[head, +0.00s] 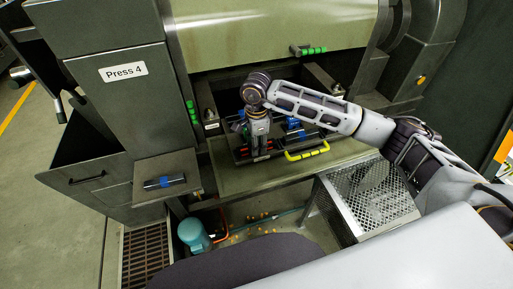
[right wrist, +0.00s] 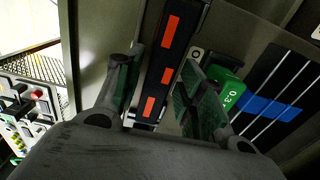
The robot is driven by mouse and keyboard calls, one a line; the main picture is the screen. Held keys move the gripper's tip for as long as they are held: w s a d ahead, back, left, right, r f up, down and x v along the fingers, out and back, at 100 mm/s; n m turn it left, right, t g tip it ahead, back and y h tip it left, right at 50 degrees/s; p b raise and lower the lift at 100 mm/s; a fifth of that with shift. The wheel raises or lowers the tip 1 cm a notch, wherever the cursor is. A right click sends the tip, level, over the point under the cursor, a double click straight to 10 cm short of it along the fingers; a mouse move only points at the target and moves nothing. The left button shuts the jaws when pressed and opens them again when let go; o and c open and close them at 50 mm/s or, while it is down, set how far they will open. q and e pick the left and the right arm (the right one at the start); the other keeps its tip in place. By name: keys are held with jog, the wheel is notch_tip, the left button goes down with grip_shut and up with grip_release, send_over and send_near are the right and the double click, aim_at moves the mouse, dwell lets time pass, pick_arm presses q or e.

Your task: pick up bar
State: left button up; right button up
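A dark bar with orange-red marks (right wrist: 165,65) shows in the right wrist view between the two fingers of my right gripper (right wrist: 160,88). The fingers are apart, one on each side of the bar, and I see no clear grip on it. In the head view my right gripper (head: 259,146) points down over a tray with a yellow handle (head: 306,154) at the front of the press. The gripper and wrist hide part of the tray there. My left gripper is not in view.
A green block (right wrist: 222,88) and a dark plate with a blue band (right wrist: 270,108) lie right of the bar. A blue-banded bar (head: 165,182) lies on a side shelf. The press (head: 275,45) overhangs the work area. A perforated metal box (head: 370,195) stands at right.

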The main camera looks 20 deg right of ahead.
grip_shut()
jog(key=shift+r, duration=0.15)
notch_tip(320, 180, up, 10)
jog(key=b, duration=0.2)
jog(key=shift+b, duration=0.35)
dwell(0.7)
